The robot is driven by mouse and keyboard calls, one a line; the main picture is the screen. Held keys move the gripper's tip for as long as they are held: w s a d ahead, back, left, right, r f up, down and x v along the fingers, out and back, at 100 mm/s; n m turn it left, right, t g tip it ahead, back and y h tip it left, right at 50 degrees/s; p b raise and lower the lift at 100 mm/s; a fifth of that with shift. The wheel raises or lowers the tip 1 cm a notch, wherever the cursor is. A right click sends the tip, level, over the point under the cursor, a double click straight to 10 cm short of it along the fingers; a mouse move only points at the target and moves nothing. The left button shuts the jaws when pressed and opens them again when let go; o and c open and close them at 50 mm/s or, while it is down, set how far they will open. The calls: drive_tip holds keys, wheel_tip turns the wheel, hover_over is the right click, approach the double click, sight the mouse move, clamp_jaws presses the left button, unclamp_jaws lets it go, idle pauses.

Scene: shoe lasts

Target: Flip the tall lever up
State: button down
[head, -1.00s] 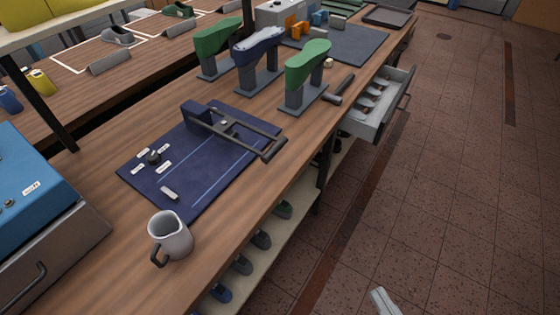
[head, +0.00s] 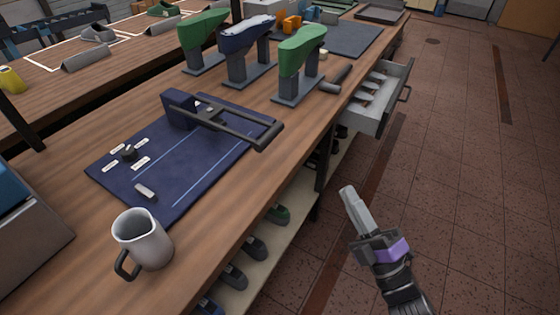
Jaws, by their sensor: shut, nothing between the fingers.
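A dark long-armed lever (head: 225,123) with a thick cylindrical grip (head: 269,135) is mounted on a blue block (head: 180,108) at the back of a dark blue panel (head: 190,185). Its arms lie low over the panel, and the grip reaches the panel's right edge. I take this to be the tall lever. My gripper (head: 348,192) is shut and empty, over the floor to the right of the bench, pointing up in the picture. It is well apart from the lever.
A small black knob (head: 129,152) with white labels and a short grey piece (head: 145,192) are on the panel. A grey mug (head: 142,240) stands in front. Shoe lasts on stands (head: 297,65) are behind. An open drawer (head: 378,100) juts out right.

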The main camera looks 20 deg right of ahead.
drive_tip(key=w+a+f+n+g+y+b, duration=0.1)
drive_tip(key=w+n+y, duration=0.5)
drive_tip(key=n, duration=0.6)
drive_tip(key=w+a+f+n+g+y+b, duration=0.1)
drive_tip(key=w+f+n+y+b, duration=0.3)
drive_tip(key=n, duration=0.9)
drive_tip(key=shift+w+a+f+g+y+b, duration=0.25)
drive_tip(key=shift+w+a+g+y+b, duration=0.25)
drive_tip(key=shift+w+y, duration=0.45)
drive_tip(key=shift+d, duration=0.1)
drive_tip(key=p+x, duration=0.2)
drive_tip(key=x, duration=0.8)
drive_tip(key=shift+f, duration=0.1)
